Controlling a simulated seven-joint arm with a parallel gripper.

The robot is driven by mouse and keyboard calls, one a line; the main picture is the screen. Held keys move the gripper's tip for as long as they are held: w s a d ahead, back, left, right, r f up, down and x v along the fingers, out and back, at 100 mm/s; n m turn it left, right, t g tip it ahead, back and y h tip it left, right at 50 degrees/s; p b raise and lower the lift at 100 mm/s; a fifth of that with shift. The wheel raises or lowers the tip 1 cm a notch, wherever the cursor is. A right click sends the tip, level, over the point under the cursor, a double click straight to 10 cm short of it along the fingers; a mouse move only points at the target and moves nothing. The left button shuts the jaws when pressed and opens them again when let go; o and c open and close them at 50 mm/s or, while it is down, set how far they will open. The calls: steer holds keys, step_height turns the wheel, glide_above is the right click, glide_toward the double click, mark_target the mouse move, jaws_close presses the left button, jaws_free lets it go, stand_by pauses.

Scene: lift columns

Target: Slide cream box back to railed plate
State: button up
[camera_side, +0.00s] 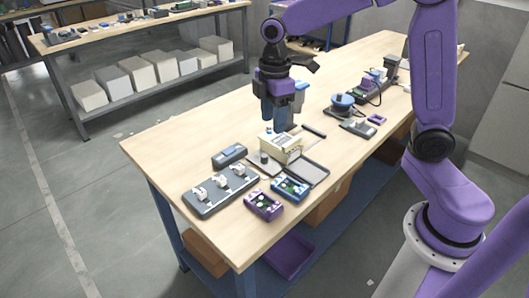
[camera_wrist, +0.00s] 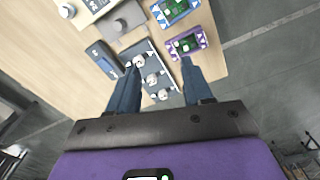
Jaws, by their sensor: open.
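The cream box (camera_side: 283,147) stands near the middle of the bench, with a small pale knob on it. A corner of it shows at the top of the wrist view (camera_wrist: 94,4). A grey plate with a dark round knob (camera_side: 257,168) lies in front of it and also shows in the wrist view (camera_wrist: 133,12). A flat grey plate with raised edges (camera_side: 316,173) lies at its right. I cannot tell for certain which is the railed plate. My gripper (camera_side: 281,122) hangs just above and behind the box. In the wrist view it (camera_wrist: 160,66) is open and empty.
A dark board with white clips (camera_side: 206,202), a blue-grey case (camera_side: 229,155), a purple tray (camera_side: 262,213) and a blue tray (camera_side: 291,194) fill the near end. A dark rod (camera_side: 314,130) lies behind the box. The bench's left side is clear.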

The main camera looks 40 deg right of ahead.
glide_toward(264, 155)
steer(key=shift+n, duration=0.3)
step_height(264, 155, down, 9)
steer(key=shift+r, duration=0.1)
stand_by(0.4)
jaws_close()
